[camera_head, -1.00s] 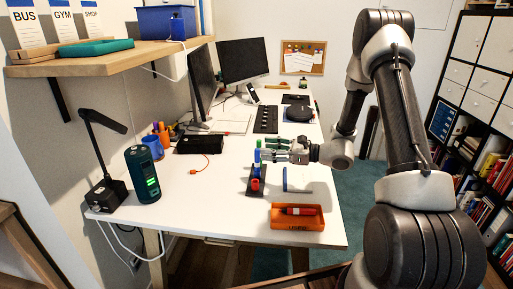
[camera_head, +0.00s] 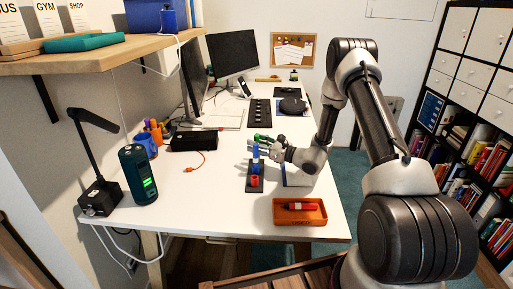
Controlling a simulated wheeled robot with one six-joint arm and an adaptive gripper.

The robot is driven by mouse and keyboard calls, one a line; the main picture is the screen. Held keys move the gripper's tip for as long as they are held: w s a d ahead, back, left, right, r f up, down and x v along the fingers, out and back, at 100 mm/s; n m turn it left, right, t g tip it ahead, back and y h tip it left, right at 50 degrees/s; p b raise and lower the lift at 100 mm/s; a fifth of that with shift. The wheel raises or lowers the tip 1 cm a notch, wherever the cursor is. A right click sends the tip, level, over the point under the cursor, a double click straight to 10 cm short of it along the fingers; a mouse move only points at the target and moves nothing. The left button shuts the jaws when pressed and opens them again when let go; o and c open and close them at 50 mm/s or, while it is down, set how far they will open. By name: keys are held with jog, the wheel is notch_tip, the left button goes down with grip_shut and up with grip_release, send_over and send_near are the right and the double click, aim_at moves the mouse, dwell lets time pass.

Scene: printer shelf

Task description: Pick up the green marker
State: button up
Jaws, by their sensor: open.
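A dark marker stand (camera_head: 256,186) sits on the white desk, left of the orange tray. A blue marker (camera_head: 255,158) stands upright in it, and a short red piece (camera_head: 254,181) is at its near end. A small patch of green (camera_head: 261,137), which looks like the green marker, shows just behind the blue marker at finger height; most of it is hidden. My gripper (camera_head: 257,145) is open and reaches in from the right, its fingers pointing left around the far end of the stand. I cannot tell whether they touch the green marker.
An orange tray (camera_head: 299,221) holding a red item (camera_head: 301,206) lies near the desk's front edge. A black case (camera_head: 194,141), a green-lit speaker (camera_head: 138,175) and a black lamp (camera_head: 99,160) stand to the left. The front middle of the desk is clear.

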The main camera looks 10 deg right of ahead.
jog(key=shift+w+a, duration=0.1)
jog(key=shift+w, duration=0.05)
jog(key=c, duration=0.9)
jog(key=shift+r, duration=0.1)
notch_tip(320, 180, up, 15)
jog(key=shift+f, duration=0.1)
dwell(0.5)
